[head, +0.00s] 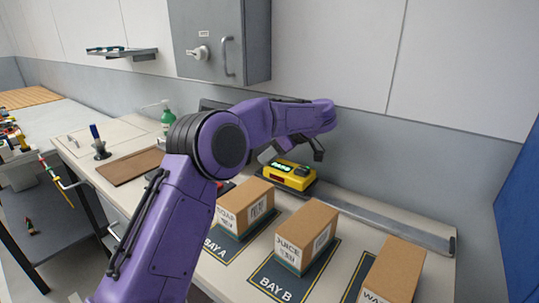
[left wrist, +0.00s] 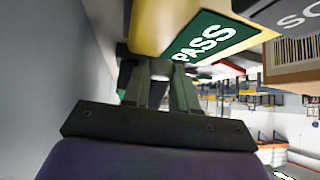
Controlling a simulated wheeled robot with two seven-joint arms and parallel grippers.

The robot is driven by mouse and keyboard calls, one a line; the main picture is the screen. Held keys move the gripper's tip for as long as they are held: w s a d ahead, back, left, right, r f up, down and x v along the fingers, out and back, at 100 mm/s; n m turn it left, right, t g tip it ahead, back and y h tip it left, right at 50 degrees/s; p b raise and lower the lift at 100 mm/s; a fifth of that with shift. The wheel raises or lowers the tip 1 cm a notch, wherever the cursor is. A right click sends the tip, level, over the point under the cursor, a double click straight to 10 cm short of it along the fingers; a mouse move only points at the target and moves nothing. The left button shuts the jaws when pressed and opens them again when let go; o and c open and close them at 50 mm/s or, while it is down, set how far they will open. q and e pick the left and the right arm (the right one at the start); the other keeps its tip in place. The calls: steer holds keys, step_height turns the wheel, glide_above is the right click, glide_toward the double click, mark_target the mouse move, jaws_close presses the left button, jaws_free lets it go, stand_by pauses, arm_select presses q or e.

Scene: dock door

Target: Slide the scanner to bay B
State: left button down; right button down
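The scanner (head: 288,176) is a yellow device with a lit green display, on a rail at the back of the bench, behind the boxes. In the left wrist view its yellow body (left wrist: 150,25) is very close, with a green panel reading PASS. My left gripper (head: 303,150) is just above the scanner in the head view. Its dark fingers (left wrist: 160,85) point towards the scanner with a narrow gap between them. Whether they touch or hold part of it is unclear. The bay B mat (head: 270,283) lies at the front, with a box on it. My right gripper is out of view.
A soap box (head: 228,217) stands at bay A, a juice box (head: 291,245) at bay B, and another box (head: 393,277) to the right. The metal rail (head: 400,222) is clear right of the scanner. A grey cabinet (head: 215,50) hangs above.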

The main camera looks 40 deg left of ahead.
mark_target(308, 173)
arm_select(q)
steer(key=shift+d+r, duration=0.1)
steer(key=shift+d, duration=0.1)
steer(key=d+p, duration=0.6)
steer(key=shift+w+d+r, duration=0.2)
steer(key=shift+w+r, duration=0.15)
steer(key=shift+r, duration=0.05)
steer(key=d+p, duration=0.1)
steer(key=d, duration=0.1)
steer(key=d+p, duration=0.2)
steer(key=d, duration=0.1)
steer(key=w+d+p, duration=0.1)
steer(key=d+p, duration=0.1)
steer(key=d, duration=0.1)
steer(key=shift+f, duration=0.3)
steer(key=shift+d+f+p, duration=0.2)
steer(key=shift+d+p, duration=0.2)
steer(key=shift+d, duration=0.2)
steer(key=c, duration=0.9)
jaws_free()
steer(key=shift+r, duration=0.1)
